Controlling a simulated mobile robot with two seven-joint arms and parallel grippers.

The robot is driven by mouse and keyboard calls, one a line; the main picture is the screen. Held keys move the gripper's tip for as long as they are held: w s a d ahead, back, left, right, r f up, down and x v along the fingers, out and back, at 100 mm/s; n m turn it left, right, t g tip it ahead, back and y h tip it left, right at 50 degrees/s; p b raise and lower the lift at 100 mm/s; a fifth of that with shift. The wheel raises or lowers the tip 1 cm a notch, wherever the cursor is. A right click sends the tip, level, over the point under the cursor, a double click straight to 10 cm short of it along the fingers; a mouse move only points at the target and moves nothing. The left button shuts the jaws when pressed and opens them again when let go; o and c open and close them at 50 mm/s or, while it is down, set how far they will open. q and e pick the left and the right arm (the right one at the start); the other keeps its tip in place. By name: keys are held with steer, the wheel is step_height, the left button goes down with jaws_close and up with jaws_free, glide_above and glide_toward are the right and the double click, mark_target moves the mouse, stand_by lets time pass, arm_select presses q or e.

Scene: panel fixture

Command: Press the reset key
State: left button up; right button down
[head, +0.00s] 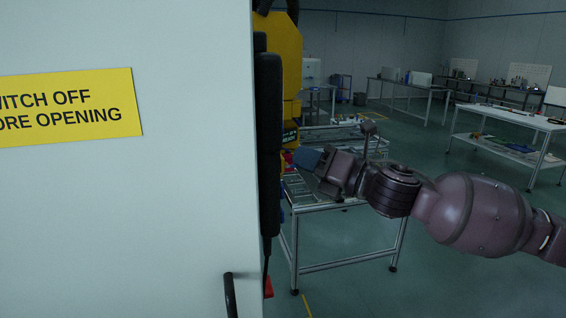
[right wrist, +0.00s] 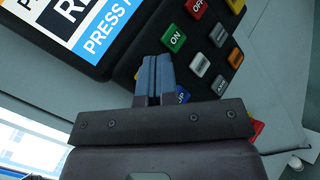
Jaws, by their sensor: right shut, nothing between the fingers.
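A black keypad (right wrist: 205,45) with several coloured keys fills the upper middle of the right wrist view. A blue key (right wrist: 182,96) is partly hidden by my fingers. I cannot read which key is reset. My right gripper (right wrist: 153,72) is shut and empty, its blue-grey fingertips over the keypad's near left part; contact cannot be told. In the head view the right gripper (head: 307,158) is beside the panel's edge. My left gripper is not in view.
A display (right wrist: 75,25) with cut-off "PRESS" text sits left of the keys. In the head view a large pale door (head: 130,220) with a yellow sign (head: 70,106) blocks the left side. A metal table (head: 340,200) stands beyond the arm; workbenches (head: 510,118) stand farther back.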

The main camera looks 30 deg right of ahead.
steer(key=shift+a, duration=0.1)
stand_by(0.3)
steer(key=shift+w+a, duration=0.1)
steer(key=shift+a, duration=0.2)
steer(key=shift+w+a+p, duration=0.1)
steer(key=shift+a+p, duration=0.25)
steer(key=shift+a, duration=0.05)
stand_by(0.8)
steer(key=shift+d, duration=0.8)
stand_by(0.3)
steer(key=shift+s+d+b, duration=0.1)
steer(key=shift+s+d, duration=0.15)
steer(key=shift+d, duration=0.55)
steer(key=shift+s+d+b, duration=0.15)
steer(key=shift+s+d, duration=0.1)
steer(key=shift+d, duration=0.6)
steer(key=shift+s+d+b, duration=0.1)
steer(key=shift+s+d, duration=0.15)
steer(key=shift+d, duration=0.55)
